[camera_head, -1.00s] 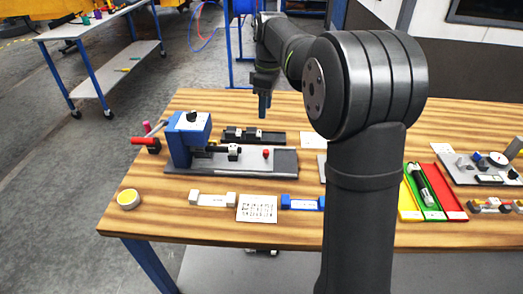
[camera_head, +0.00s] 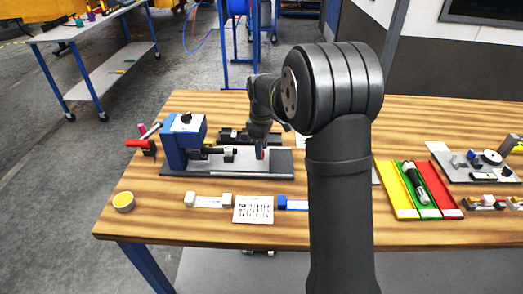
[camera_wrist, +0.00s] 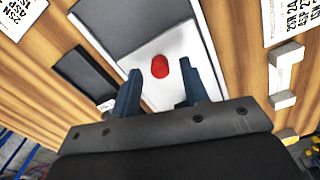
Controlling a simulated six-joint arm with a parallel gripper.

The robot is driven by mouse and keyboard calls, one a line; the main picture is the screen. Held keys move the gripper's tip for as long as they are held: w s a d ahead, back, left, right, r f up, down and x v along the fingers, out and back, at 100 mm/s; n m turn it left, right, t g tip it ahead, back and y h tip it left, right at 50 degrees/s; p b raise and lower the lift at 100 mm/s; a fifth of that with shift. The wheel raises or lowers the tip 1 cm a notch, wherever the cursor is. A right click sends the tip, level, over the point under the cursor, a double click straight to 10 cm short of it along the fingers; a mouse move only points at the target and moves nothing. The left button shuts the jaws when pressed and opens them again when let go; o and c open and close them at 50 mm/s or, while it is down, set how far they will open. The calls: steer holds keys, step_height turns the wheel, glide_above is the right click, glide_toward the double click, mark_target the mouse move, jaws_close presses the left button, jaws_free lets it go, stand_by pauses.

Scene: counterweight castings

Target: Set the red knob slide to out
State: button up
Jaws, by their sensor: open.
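The red knob (camera_wrist: 160,67) stands on a pale strip (camera_wrist: 168,45) of the fixture in the wrist view. My gripper (camera_wrist: 160,74) is open, with one blue-grey finger on each side of the knob and a gap on both sides. In the head view my gripper (camera_head: 262,152) is low over the right part of the dark base plate (camera_head: 283,163), and the knob is mostly hidden behind the fingers. A blue upright press-like block (camera_head: 184,140) stands on the left of that plate. I cannot read any in or out marking.
A dark rail with blocks (camera_head: 238,136) lies behind the base plate. A printed card (camera_head: 253,209), white blocks (camera_head: 191,199) and a blue-ended gauge (camera_head: 291,203) lie in front.

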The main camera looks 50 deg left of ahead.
steer(key=shift+f, duration=0.8)
jaws_close()
steer(key=w+d, duration=0.5)
steer(key=shift+w+d, duration=0.3)
steer(key=shift+w, duration=0.05)
jaws_free()
steer(key=shift+w+d, duration=0.1)
steer(key=shift+r, duration=0.15)
